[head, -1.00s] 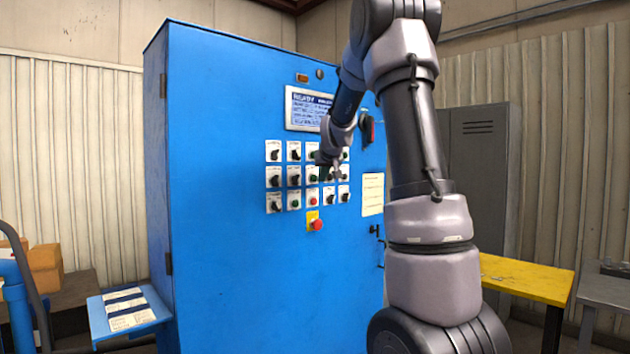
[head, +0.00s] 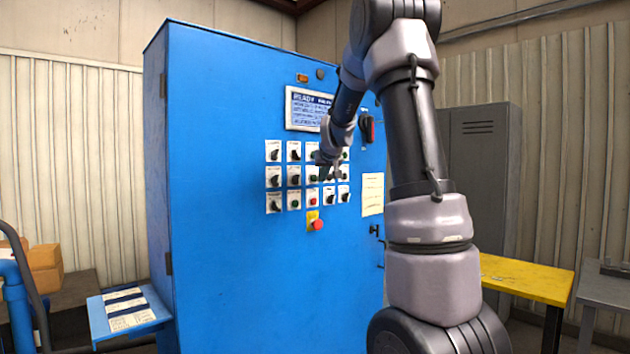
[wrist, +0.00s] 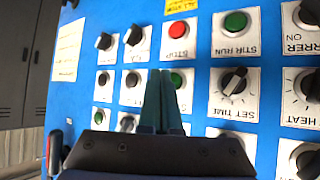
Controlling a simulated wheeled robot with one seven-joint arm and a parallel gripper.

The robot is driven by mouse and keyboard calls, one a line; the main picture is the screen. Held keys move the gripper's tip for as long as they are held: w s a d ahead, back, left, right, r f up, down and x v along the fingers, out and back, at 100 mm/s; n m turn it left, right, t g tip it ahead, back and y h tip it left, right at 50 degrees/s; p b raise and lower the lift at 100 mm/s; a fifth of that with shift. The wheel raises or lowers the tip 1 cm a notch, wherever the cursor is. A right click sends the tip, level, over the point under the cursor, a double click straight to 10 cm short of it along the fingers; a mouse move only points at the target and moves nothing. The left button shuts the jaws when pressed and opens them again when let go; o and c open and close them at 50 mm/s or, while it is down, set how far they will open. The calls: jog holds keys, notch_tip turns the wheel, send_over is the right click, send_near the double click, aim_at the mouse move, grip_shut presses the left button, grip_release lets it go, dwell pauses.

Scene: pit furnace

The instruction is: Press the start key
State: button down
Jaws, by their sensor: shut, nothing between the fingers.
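The blue control cabinet (head: 235,270) carries rows of knobs and keys on white plates. In the wrist view a green key (wrist: 180,81) sits directly below the red stop key (wrist: 179,29); its label is hidden behind my fingers, so I cannot read whether it says start. My gripper (wrist: 161,73) is shut and empty, its two dark green fingers side by side over that key's left part. I cannot tell whether they touch it. In the head view my gripper (head: 322,178) is in front of the middle rows and hides some keys.
A green stir run key (wrist: 236,22) and a set time knob (wrist: 234,82) are close to the fingers. A red mushroom button (head: 317,225) on a yellow plate is below the rows. The lit display (head: 305,108) reads ready. A yellow table (head: 525,277) stands right.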

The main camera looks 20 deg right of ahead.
jog(key=shift+w+a, duration=0.1)
jog(key=shift+w, duration=0.05)
jog(key=shift+w, duration=0.25)
jog(key=shift+w+a, duration=0.2)
jog(key=shift+w, duration=0.15)
dwell(0.7)
jog(key=shift+s+d, duration=0.25)
jog(key=shift+s, duration=0.5)
jog(key=shift+s+d, duration=0.3)
jog(key=shift+s, duration=0.5)
jog(key=shift+s+d, duration=0.25)
jog(key=shift+s, duration=0.5)
jog(key=shift+s+d, duration=0.3)
jog(key=shift+s, duration=0.5)
